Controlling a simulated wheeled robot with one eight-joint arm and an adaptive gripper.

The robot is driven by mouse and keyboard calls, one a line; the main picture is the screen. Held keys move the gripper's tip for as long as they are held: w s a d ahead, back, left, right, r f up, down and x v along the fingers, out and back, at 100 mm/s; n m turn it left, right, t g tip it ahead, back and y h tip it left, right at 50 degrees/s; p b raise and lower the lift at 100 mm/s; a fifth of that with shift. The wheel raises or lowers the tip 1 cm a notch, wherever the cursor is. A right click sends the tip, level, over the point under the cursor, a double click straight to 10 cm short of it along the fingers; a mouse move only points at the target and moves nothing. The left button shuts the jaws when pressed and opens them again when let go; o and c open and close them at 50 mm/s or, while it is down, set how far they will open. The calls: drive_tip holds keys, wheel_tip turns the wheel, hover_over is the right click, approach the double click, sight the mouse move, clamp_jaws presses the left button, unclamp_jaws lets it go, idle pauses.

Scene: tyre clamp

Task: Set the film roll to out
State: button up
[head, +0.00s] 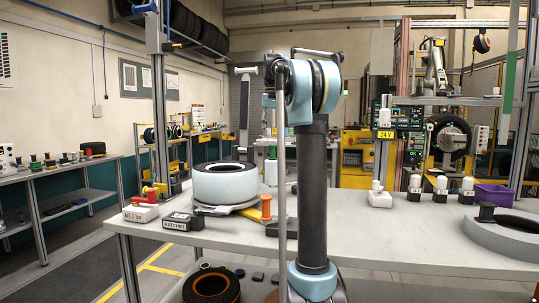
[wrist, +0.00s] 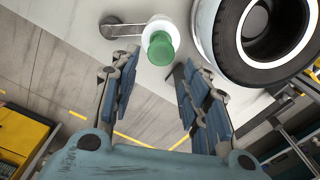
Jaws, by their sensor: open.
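The film roll, a white cylinder with a green end (wrist: 160,46), shows at top centre in the wrist view, beside the tyre. A grey flat bar (wrist: 120,30) reaches towards it from the left. In the head view a white and green upright piece (head: 271,172), which looks like the same roll, stands just right of and behind the white-sided tyre (head: 225,184). My gripper (wrist: 157,70) is open and empty, its blue-padded fingers spread. The roll lies beyond the fingertips, roughly in line with the gap; I cannot tell the distance. The head view does not clearly show my gripper.
The tyre (wrist: 265,45) is close on the right in the wrist view. On the table (head: 380,235) stand an orange handle (head: 266,208), a black ratchet box (head: 183,221) and a red-topped box (head: 141,212). A grey ring (head: 505,235) lies at far right.

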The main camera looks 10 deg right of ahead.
sight(272, 151)
wheel_tip(272, 151, down, 10)
drive_tip(key=shift+r, duration=0.25)
idle(0.3)
clamp_jaws()
drive_tip(key=shift+a, duration=0.15)
drive_tip(key=shift+s, duration=0.1)
